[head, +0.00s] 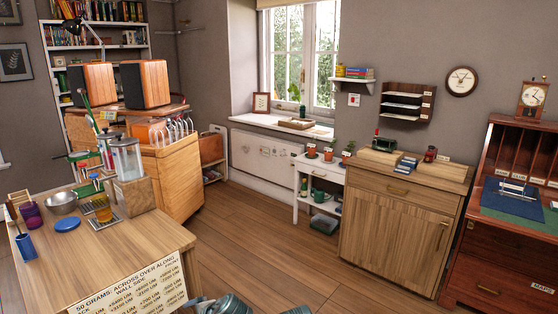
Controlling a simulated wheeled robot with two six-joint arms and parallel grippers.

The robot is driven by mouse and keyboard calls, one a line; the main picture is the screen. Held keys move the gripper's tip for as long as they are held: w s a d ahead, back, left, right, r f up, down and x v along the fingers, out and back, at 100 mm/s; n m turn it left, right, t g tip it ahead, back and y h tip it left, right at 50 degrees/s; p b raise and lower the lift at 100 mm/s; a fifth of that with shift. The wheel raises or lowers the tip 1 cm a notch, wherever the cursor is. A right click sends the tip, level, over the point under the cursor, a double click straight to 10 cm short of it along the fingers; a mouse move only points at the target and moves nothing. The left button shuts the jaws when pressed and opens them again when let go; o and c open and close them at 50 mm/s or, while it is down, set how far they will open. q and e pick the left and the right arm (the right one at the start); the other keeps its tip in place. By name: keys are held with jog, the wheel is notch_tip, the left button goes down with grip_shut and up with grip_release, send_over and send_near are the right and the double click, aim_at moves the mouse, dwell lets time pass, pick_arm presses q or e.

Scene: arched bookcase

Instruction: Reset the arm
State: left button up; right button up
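The task names no object apart from my arm. In the head view only small blue-grey rounded parts show at the bottom edge, just right of the near wooden table; they look like parts of my own arms. No gripper fingertips can be made out, so I cannot see what either gripper holds.
The near table (150,245) holds a metal bowl (62,203), a blue lid (67,224) and a glass press (127,158). A wooden cabinet (390,220) and a dark red desk (490,265) stand right. The wooden floor (265,240) between is clear.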

pick_arm(q)
jog(key=s+d+f+n+g+h+p, duration=0.1)
jog(key=s+d+f+n+g+h, duration=0.25)
jog(key=s+d, duration=0.4)
jog(key=s+d+f+n+g+h+p, duration=0.1)
jog(key=s+d+f+n+g+h, duration=0.3)
jog(key=d, duration=0.6)
notch_tip(320, 180, up, 31)
jog(key=t+p, duration=0.2)
jog(key=p, duration=2.6)
jog(key=shift+s+a+y+p, duration=0.2)
jog(key=shift+s+y+p, duration=0.1)
jog(key=shift+y, duration=0.15)
